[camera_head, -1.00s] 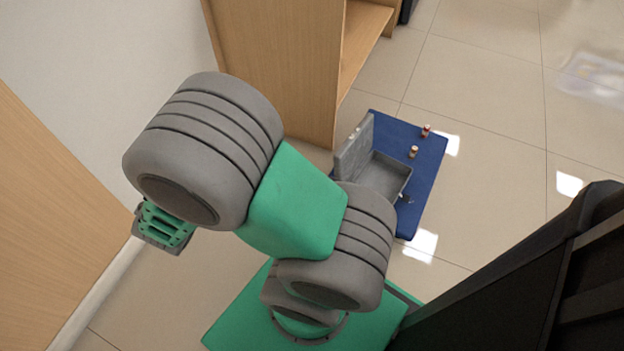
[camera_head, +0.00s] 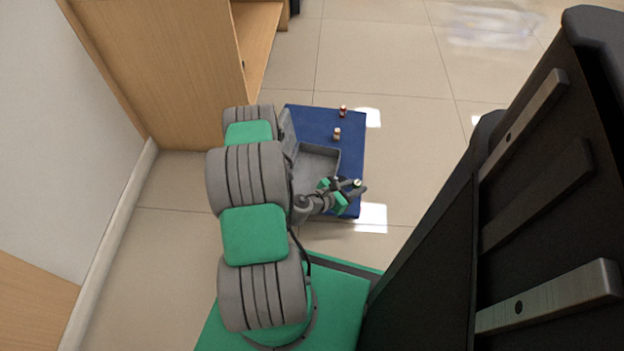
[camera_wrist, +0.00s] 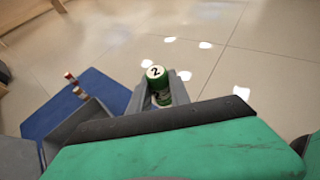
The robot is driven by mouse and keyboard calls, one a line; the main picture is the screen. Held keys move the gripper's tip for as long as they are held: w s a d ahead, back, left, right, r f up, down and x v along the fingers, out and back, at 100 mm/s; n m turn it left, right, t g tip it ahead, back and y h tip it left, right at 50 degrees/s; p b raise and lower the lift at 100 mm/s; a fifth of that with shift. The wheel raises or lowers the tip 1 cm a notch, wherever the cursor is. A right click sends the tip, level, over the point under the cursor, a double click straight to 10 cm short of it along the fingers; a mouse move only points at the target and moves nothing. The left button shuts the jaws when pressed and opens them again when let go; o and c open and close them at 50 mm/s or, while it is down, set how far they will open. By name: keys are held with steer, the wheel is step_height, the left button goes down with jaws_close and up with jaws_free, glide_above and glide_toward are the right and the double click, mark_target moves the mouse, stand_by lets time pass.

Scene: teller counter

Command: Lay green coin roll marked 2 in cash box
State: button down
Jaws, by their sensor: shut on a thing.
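My gripper (camera_head: 346,188) is shut on the green coin roll (camera_wrist: 160,88), whose white top marked 2 faces up in the wrist view. In the head view the roll (camera_head: 357,183) is a small green spot between the fingertips, near the front right of the blue mat. The grey cash box (camera_head: 318,163) stands open on the mat, its lid raised on the left side. The gripper is to the right and front of the box. The box's near part is partly hidden by my arm. In the wrist view the box (camera_wrist: 84,113) shows at the left, partly hidden.
The blue mat (camera_head: 350,155) also bears two small reddish-brown rolls, one nearer (camera_head: 337,133) and one farther (camera_head: 343,111), behind and right of the box. A wooden cabinet (camera_head: 165,75) stands at the back left. Tiled floor (camera_head: 400,135) is open to the right.

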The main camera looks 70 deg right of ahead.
steer(key=s+d+f, duration=0.5)
steer(key=d+f, duration=0.2)
steer(key=f, duration=0.2)
steer(key=w+d+r+n+t+h, duration=0.1)
steer(key=w+d+r+n+t, duration=0.2)
steer(key=d, duration=0.5)
steer(key=w+d+r+n+t+h, duration=0.2)
steer(key=w+d+r, duration=0.35)
steer(key=d, duration=0.35)
steer(key=b, duration=0.6)
glide_above(321, 167)
step_height(321, 167, down, 11)
steer(key=shift+r, duration=0.15)
steer(key=shift+f+b, duration=0.4)
steer(key=shift+f, duration=0.85)
